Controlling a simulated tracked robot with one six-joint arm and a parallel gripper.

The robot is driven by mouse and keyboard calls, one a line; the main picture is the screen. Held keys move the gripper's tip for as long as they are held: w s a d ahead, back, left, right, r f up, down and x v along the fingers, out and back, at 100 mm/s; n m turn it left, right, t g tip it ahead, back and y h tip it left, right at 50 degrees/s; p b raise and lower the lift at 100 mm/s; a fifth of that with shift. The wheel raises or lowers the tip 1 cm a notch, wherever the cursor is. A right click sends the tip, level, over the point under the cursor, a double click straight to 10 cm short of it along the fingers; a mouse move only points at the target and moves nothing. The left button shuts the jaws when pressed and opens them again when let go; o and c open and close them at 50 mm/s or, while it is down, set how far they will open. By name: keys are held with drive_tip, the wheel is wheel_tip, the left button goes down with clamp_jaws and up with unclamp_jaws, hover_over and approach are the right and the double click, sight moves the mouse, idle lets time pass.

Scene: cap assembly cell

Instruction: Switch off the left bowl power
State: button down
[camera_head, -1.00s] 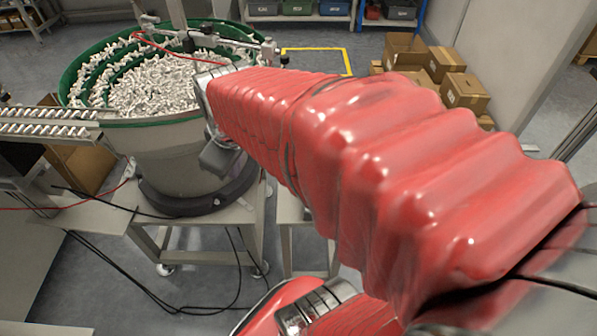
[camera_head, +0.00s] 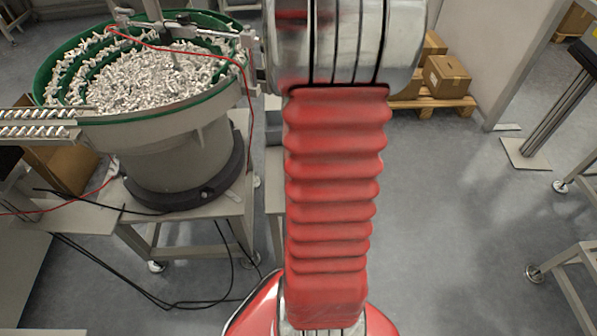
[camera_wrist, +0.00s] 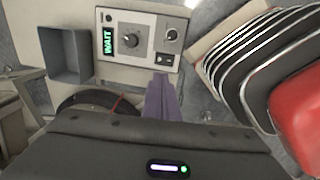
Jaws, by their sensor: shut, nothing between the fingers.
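A bowl feeder (camera_head: 165,140) with a green rim and many small white parts stands on a table at the left of the head view. In the wrist view a pale control box (camera_wrist: 146,20) carries a green display (camera_wrist: 107,40) reading WAIT, a large dark knob (camera_wrist: 130,40), a smaller knob (camera_wrist: 171,34) and a small dark switch (camera_wrist: 164,59). I cannot tell the switch's position. My gripper's purple fingers (camera_wrist: 161,98) are shut and empty, just below the control box in the picture and seemingly apart from it. The gripper is out of the head view.
A grey open bin (camera_wrist: 66,42) sits left of the control box. A track of parts (camera_head: 38,131) meets the bowl at the left. Cardboard boxes (camera_head: 445,76) stand on a pallet at the back. Cables (camera_head: 150,290) lie on the floor.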

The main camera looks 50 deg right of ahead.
drive_tip(key=shift+f, duration=0.15)
drive_tip(key=shift+w+d+f, duration=0.2)
drive_tip(key=shift+f, duration=2.1)
drive_tip(key=shift+w+d+f, duration=0.15)
drive_tip(key=shift+d+f, duration=0.1)
drive_tip(key=shift+f, duration=2)
drive_tip(key=shift+w+d+f, duration=0.2)
drive_tip(key=shift+f, duration=2.1)
drive_tip(key=shift+w+a+f, duration=0.1)
drive_tip(key=shift+w, duration=0.1)
drive_tip(key=shift+s, duration=0.3)
drive_tip(key=shift+s+a, duration=0.4)
drive_tip(key=shift+a, duration=0.05)
drive_tip(key=shift+r, duration=0.25)
